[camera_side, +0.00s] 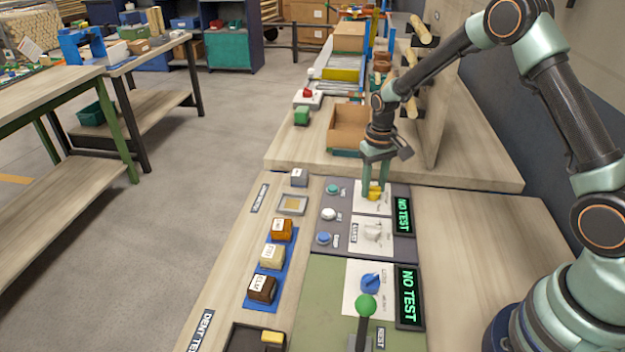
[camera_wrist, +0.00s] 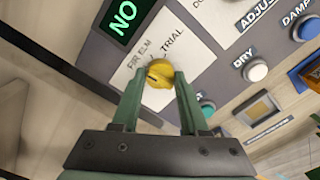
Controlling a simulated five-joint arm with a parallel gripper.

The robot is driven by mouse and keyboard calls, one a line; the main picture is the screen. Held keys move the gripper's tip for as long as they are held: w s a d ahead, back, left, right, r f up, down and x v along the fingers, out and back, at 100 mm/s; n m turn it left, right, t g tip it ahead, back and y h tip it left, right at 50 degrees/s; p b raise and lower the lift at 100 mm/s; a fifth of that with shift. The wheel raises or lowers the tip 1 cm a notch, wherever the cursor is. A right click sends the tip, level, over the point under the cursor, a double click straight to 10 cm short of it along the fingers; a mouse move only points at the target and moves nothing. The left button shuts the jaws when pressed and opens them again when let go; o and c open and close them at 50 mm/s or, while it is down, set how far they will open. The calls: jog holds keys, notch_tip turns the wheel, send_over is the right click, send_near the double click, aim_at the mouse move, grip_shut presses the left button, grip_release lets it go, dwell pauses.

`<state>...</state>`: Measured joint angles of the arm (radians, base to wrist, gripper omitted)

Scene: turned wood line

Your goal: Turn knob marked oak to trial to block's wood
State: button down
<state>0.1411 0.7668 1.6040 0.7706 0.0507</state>
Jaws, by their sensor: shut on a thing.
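My gripper (camera_side: 374,185) points down at the upper panel, its green fingers closed on either side of a yellow knob (camera_side: 375,196). In the wrist view my gripper (camera_wrist: 157,88) holds this knob (camera_wrist: 157,73) on a white plate (camera_wrist: 185,50) lettered FIR, ELM and TRIAL. A dark mark shows on the knob, but I cannot tell its setting. No oak lettering is readable beside it. Three wood blocks stand on a blue strip: an orange-brown block (camera_side: 282,229), a pale block (camera_side: 272,256) and a dark block (camera_side: 262,288) that seems lettered ELM.
A white knob (camera_side: 373,233) and a blue knob (camera_side: 371,283) sit nearer. A display (camera_side: 403,216) and another display (camera_side: 408,296) read NO TEST. A green-balled lever (camera_side: 365,305) stands in front. A small square tray (camera_side: 292,205) looks empty. Buttons line the panel's left.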

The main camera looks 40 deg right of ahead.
aim_at(374, 186)
jog(key=m, duration=0.5)
jog(key=shift+m, duration=0.4)
dwell(0.4)
jog(key=shift+c, duration=2.1)
grip_release()
notch_tip(374, 186, up, 12)
